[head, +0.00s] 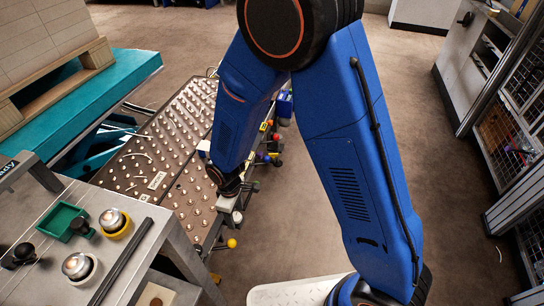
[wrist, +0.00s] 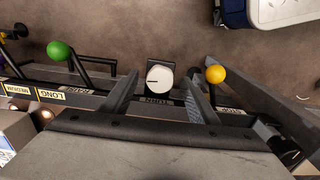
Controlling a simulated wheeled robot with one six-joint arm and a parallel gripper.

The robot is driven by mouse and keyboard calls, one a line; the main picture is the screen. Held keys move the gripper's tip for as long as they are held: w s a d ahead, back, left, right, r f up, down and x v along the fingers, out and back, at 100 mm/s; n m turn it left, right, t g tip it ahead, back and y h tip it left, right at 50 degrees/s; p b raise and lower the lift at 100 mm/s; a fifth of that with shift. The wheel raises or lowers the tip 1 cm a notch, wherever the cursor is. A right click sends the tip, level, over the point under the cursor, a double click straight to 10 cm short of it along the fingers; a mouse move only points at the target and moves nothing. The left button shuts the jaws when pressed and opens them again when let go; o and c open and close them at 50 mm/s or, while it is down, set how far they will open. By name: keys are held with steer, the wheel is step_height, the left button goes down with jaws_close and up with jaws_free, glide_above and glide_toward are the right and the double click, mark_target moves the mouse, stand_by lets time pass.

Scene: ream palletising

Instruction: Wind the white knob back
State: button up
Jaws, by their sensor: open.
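The white knob (wrist: 160,79) is round, with a short dark line on its face pointing left in the wrist view. It sits on a dark bracket at the panel edge, above a partly readable label. My gripper (wrist: 163,85) is open, with one finger on each side of the knob. Gaps show between the knob and both fingers, so it does not look gripped. In the head view, my gripper (head: 236,194) is low at the edge of the studded table, and the knob (head: 237,217) shows small just below it.
A green ball lever (wrist: 60,51) stands left of the knob and a yellow ball lever (wrist: 215,74) stands close outside the right finger. The studded table (head: 165,150) lies left of my arm. A grey console (head: 45,225) with push buttons is at lower left. Open floor lies to the right.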

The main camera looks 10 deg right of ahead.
mark_target(236, 216)
step_height(236, 216, up, 18)
steer(key=d+r+m+t, duration=0.1)
steer(key=d+r+m, duration=0.3)
steer(key=d+r, duration=0.5)
steer(key=shift+w+d+y, duration=0.3)
steer(key=shift+d+y, duration=0.1)
steer(key=shift+d, duration=1.8)
